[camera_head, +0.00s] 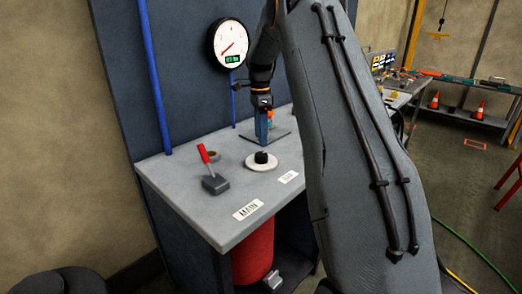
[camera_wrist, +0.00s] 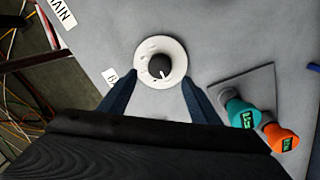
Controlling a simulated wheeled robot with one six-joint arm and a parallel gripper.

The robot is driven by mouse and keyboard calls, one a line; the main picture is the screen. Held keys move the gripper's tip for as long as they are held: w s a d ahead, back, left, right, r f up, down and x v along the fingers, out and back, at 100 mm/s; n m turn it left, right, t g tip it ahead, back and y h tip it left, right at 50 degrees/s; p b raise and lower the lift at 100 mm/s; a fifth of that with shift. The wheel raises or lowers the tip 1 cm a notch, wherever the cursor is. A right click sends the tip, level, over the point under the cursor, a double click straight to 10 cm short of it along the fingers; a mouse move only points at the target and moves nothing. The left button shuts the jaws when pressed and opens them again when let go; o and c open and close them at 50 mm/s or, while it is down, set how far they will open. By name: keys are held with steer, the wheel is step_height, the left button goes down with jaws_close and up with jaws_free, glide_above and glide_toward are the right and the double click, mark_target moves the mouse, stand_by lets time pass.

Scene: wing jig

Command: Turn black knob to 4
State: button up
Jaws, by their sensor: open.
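The black knob (camera_head: 261,157) sits in the middle of a white round dial on the grey bench top. In the wrist view the knob (camera_wrist: 158,66) has a white pointer line aimed down and slightly right, and the dial (camera_wrist: 178,53) has marks too small to read. My gripper (camera_head: 262,138) is above the bench, just behind the knob in the head view. In the wrist view its two blue fingers (camera_wrist: 155,97) are open and apart, near the dial's lower edge, with nothing between their tips but bench and dial.
A red-handled lever (camera_head: 206,160) on a grey base stands left of the knob. A label reading MAIN (camera_head: 248,209) lies at the front. A round gauge (camera_head: 231,44) hangs on the blue panel. Teal (camera_wrist: 241,113) and orange (camera_wrist: 280,137) tools with displays stand beside my right finger.

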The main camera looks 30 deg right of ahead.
mark_target(261, 154)
steer(key=f, duration=0.2)
steer(key=f+p, duration=0.1)
steer(key=f, duration=0.1)
steer(key=f+p, duration=0.1)
steer(key=f, duration=0.2)
steer(key=shift+s, duration=0.25)
steer(key=shift+a, duration=0.1)
steer(key=c, duration=1.1)
